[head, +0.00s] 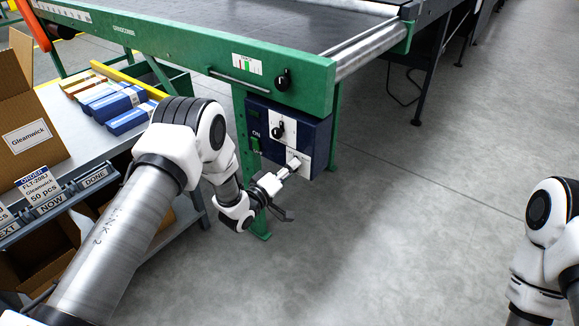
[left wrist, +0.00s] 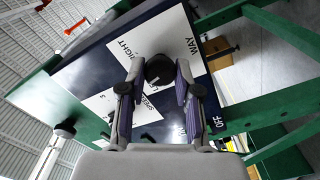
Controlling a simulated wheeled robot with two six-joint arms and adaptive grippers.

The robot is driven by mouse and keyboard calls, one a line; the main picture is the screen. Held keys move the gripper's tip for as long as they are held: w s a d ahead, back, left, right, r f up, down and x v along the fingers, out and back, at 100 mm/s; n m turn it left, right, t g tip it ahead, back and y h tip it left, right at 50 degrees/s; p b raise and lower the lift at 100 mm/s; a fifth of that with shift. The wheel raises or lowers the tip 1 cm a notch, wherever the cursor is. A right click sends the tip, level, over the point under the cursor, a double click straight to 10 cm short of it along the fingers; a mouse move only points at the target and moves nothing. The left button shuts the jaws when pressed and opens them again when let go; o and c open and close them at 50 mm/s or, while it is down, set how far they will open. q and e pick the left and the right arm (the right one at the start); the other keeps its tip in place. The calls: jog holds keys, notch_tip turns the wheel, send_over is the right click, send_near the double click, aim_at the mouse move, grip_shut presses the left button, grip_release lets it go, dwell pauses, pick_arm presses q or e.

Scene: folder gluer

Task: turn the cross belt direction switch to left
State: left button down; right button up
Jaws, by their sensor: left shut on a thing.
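The cross belt direction switch is a dark round knob (left wrist: 158,68) on a white plate (left wrist: 180,35) lettered WAY and RIGHT; another word is partly covered. The plate is on the dark blue control box (head: 317,133) under the green machine frame. My left gripper (head: 292,166) is at the lower white plate of the box. In the left wrist view its two fingers (left wrist: 160,74) are shut on the knob, one on each side. Which way the knob points cannot be told. My right gripper is outside the picture; only my right arm shows.
A second knob (head: 277,130) sits on the upper plate, and another (head: 283,79) on the green beam (head: 180,48). ON and OFF buttons are on the box's left. A bench with a Gleamwick carton (head: 30,120) and blue packs (head: 118,104) stands left. The floor right is clear.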

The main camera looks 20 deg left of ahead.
pick_arm(q)
jog(key=n+p, duration=0.1)
jog(key=n, duration=0.5)
jog(key=shift+f, duration=0.1)
dwell(0.4)
jog(key=c, duration=0.8)
grip_release()
jog(key=shift+c, duration=0.2)
jog(key=v, duration=1.2)
